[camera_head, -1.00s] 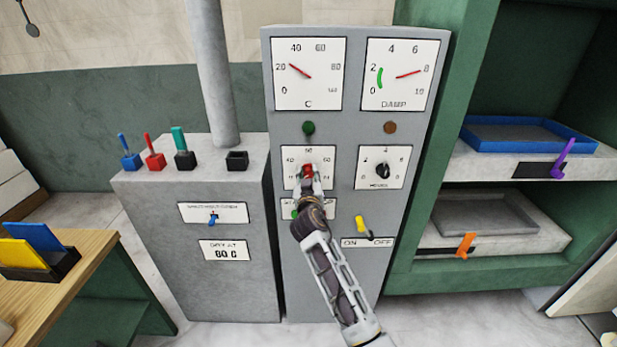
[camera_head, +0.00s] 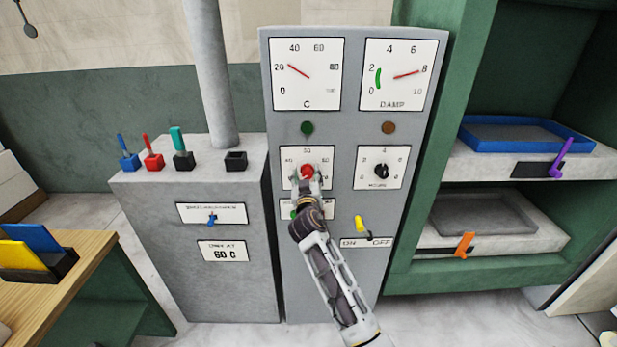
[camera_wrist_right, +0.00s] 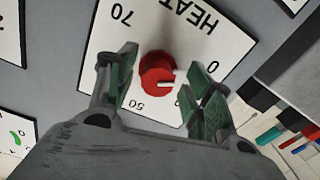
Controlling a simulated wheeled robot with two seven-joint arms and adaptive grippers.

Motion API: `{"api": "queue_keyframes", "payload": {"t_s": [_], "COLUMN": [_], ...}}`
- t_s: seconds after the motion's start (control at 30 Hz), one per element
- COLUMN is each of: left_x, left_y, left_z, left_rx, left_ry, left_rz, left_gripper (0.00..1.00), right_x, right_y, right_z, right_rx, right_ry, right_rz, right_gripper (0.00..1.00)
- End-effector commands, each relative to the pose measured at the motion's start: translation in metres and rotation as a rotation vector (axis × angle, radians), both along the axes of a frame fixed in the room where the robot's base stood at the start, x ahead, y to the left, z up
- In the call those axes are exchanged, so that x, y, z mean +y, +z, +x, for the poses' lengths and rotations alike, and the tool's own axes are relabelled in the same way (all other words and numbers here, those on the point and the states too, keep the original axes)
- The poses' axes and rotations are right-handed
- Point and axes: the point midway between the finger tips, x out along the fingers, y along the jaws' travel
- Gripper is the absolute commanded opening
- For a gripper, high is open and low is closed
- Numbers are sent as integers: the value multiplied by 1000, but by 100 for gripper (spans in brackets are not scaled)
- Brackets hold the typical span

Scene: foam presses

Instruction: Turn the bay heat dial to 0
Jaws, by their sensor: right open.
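The heat dial is a red round knob (camera_head: 307,171) on a white numbered plate in the middle of the tall grey cabinet. My right gripper (camera_head: 308,183) is at the dial, coming from below. In the right wrist view the red knob (camera_wrist_right: 157,75) has a short white mark pointing right, roughly towards the 0 side; its exact setting is hard to tell. The plate's HEAT lettering is upside down there. The open fingers of my right gripper (camera_wrist_right: 163,92) are on either side of the knob, with a gap to the right finger. My left gripper is not in view.
An hours dial (camera_head: 381,170) is right of the heat dial, with a yellow switch (camera_head: 361,224) below it. Two gauges are above. A lower grey cabinet (camera_head: 140,215) with coloured levers stands left. Green shelves with trays (camera_head: 520,133) stand right.

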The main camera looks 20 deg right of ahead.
Motion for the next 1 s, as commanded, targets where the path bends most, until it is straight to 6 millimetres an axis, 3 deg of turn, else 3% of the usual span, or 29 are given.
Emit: {"api": "queue_keyframes", "payload": {"t_s": [0.47, 1.0], "left_x": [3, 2], "left_y": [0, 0], "left_z": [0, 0], "left_rx": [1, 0], "left_ry": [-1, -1], "left_rz": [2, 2], "left_gripper": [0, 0], "right_x": [1, 15], "right_y": [1, 0], "right_z": [-7, -51], "right_rx": [-2, -1], "right_ry": [-2, -2], "right_rz": [1, 1], "right_gripper": [52, 52]}}
